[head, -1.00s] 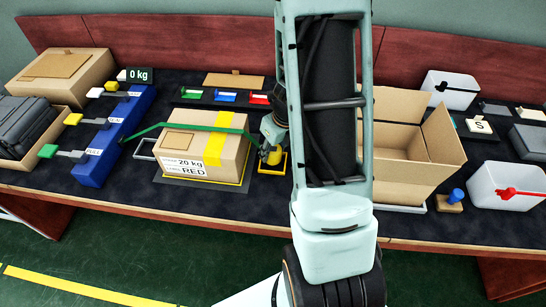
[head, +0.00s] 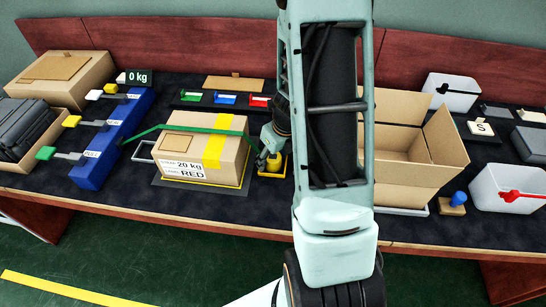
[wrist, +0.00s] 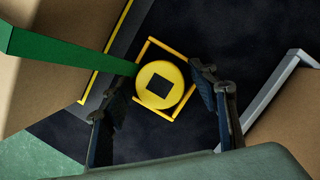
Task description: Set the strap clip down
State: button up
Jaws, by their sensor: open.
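The strap clip (wrist: 160,88) is a round yellow piece with a black square on top, at the end of a green strap (wrist: 70,50). In the wrist view it sits inside a yellow square frame (wrist: 184,46) on the dark table. It also shows in the head view (head: 274,162), right of the strapped box (head: 201,150), and the strap (head: 205,130) runs across that box. My gripper (wrist: 163,86) is open, with one finger on each side of the clip and visible gaps between. My arm hides part of the table behind it.
A blue unit with coloured levers (head: 113,135) stands left of the strapped box. An open carton (head: 405,180) stands close on the right of my arm. Small coloured trays (head: 225,98) lie behind. A white bin (head: 505,190) is far right.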

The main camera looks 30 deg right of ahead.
jog(key=p+v, duration=0.5)
jog(key=v, duration=0.7)
jog(key=shift+r, duration=0.1)
